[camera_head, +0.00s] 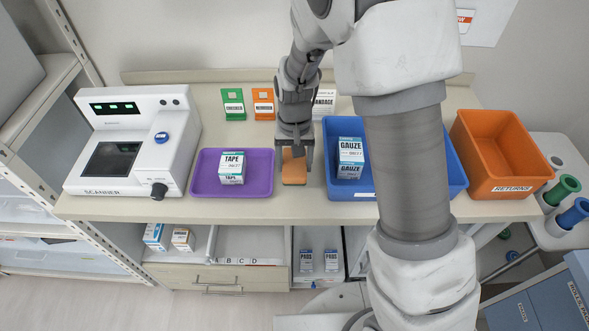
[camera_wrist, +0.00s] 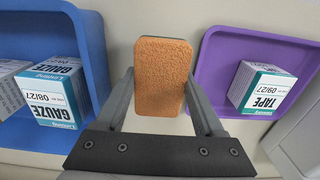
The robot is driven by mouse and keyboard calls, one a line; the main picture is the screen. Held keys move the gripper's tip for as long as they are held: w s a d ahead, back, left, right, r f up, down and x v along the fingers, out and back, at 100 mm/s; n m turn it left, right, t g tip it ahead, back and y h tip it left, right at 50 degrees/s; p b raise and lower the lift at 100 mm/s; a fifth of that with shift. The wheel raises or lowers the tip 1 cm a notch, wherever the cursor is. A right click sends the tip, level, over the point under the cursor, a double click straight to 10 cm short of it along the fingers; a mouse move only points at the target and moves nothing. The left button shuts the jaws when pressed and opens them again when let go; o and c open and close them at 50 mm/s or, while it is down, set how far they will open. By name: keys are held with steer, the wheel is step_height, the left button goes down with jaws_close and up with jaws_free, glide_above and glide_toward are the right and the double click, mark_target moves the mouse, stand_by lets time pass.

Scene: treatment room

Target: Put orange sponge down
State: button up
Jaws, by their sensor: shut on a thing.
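The orange sponge (camera_head: 294,168) is between the fingers of my gripper (camera_head: 294,152), low over the counter (camera_head: 318,205) in the gap between the purple tray and the blue bin. In the wrist view the sponge (camera_wrist: 162,76) has a rough orange face and my gripper (camera_wrist: 160,90) is shut on it, a finger at each side. In the head view a thin green layer shows at its lower edge. I cannot tell whether it touches the counter.
The purple tray (camera_head: 262,187) with a tape box (camera_head: 232,168) is left of the sponge. The blue bin (camera_head: 332,190) with gauze boxes (camera_head: 350,157) is right. A scanner (camera_head: 130,140) stands far left; an orange returns bin (camera_head: 500,160) is far right. Bare counter lies in front.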

mark_target(294, 173)
steer(key=shift+f, duration=1.9)
steer(key=shift+f, duration=0.1)
steer(key=o, duration=1.2)
